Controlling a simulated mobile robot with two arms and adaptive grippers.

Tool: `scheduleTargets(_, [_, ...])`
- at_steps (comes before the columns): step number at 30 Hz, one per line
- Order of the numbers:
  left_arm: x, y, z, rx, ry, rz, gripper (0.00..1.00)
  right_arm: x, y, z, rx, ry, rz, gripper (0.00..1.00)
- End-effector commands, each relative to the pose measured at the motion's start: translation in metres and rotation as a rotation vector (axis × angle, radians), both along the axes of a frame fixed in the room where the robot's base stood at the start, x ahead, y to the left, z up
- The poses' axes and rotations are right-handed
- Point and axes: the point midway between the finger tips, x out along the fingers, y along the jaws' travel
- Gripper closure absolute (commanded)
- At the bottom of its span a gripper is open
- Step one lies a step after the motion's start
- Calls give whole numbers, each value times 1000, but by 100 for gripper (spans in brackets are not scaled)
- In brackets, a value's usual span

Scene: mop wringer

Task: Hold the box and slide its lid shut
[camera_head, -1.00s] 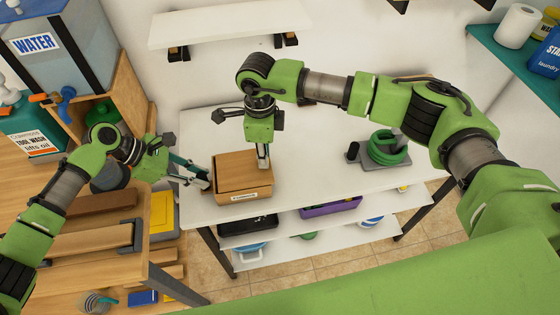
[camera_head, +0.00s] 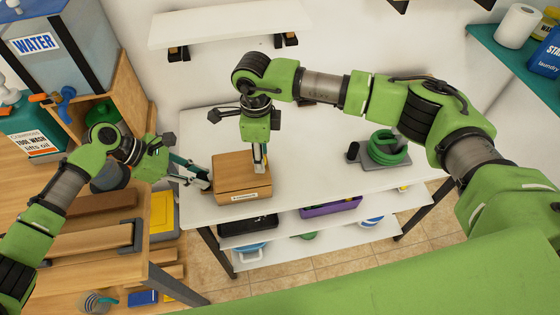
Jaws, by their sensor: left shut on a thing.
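The wooden box (camera_head: 228,196) stands on the white table, with a small label on its front wall. Its wooden lid (camera_head: 232,168) lies over the top and looks to cover it, with no clear gap showing. My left gripper (camera_head: 204,182) is at the box's left side, shut on the box wall. My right gripper (camera_head: 259,166) points straight down at the right part of the lid, its fingertips at or just above the surface. Whether its fingers are open or shut is too small to tell.
The white table (camera_head: 310,170) has free room right of the box. A coiled green hose (camera_head: 386,147) sits on a grey base at the right. A wooden bench (camera_head: 80,255) stands at the left, and a wall shelf (camera_head: 228,24) hangs behind.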

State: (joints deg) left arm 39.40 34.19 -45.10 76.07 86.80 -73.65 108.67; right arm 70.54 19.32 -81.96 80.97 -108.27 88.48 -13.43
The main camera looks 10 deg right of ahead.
Motion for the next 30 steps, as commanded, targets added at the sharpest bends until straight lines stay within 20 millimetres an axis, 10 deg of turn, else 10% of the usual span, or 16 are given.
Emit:
scheduleTargets(16, [1,0,1,0,-2,1,100,2,1,100,3,-4,0,65])
scheduleTargets(30, [1,1,1,0,-2,1,100,1,1,117,2,-1,1,65])
